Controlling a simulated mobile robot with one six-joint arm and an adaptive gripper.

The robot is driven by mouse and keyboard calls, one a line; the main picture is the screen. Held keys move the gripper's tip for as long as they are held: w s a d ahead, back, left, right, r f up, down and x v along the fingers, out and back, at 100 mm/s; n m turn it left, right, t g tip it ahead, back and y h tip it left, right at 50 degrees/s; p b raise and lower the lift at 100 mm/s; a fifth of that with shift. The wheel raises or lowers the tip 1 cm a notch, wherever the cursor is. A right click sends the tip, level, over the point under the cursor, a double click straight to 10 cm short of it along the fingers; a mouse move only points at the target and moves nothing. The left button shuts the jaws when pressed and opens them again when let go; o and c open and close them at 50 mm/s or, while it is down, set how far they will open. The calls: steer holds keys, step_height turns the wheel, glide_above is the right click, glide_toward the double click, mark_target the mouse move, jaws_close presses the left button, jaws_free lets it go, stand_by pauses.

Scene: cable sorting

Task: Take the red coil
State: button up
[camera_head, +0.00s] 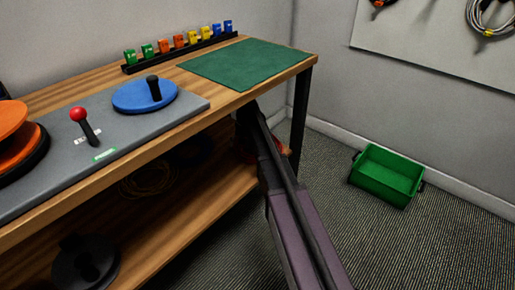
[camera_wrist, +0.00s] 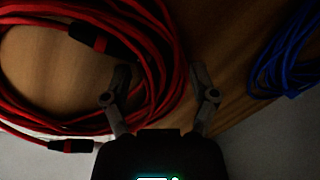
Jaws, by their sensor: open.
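The red coil (camera_wrist: 165,50) lies on a wooden surface at the left and middle of the wrist view, with black plug ends showing. My gripper (camera_wrist: 160,78) is open. Its left finger shows over the inner side of the coil's right-hand strands, and its right finger shows just outside them. The strands run between the fingers in the picture; I cannot tell how much height separates them. In the head view a small red-orange patch shows beside my arm under the bench, and my gripper's fingers cannot be made out there.
A blue coil (camera_wrist: 285,55) lies to the right in the wrist view. The workbench (camera_head: 180,125) stands above a lower shelf (camera_head: 185,225), which holds a yellow coil (camera_head: 147,180) and a dark reel (camera_head: 85,262). A green bin (camera_head: 387,176) sits on open floor at the right.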

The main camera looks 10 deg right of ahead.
stand_by(0.4)
jaws_close()
steer(key=shift+r, duration=0.1)
step_height(320, 180, up, 3)
steer(key=p, duration=0.3)
steer(key=shift+r, duration=0.15)
steer(key=s, duration=0.5)
steer(key=s+a+r+p, duration=0.1)
steer(key=s, duration=0.4)
steer(key=s+p, duration=0.1)
steer(key=s, duration=0.5)
steer(key=shift+a+r, duration=0.2)
steer(key=shift+r, duration=0.05)
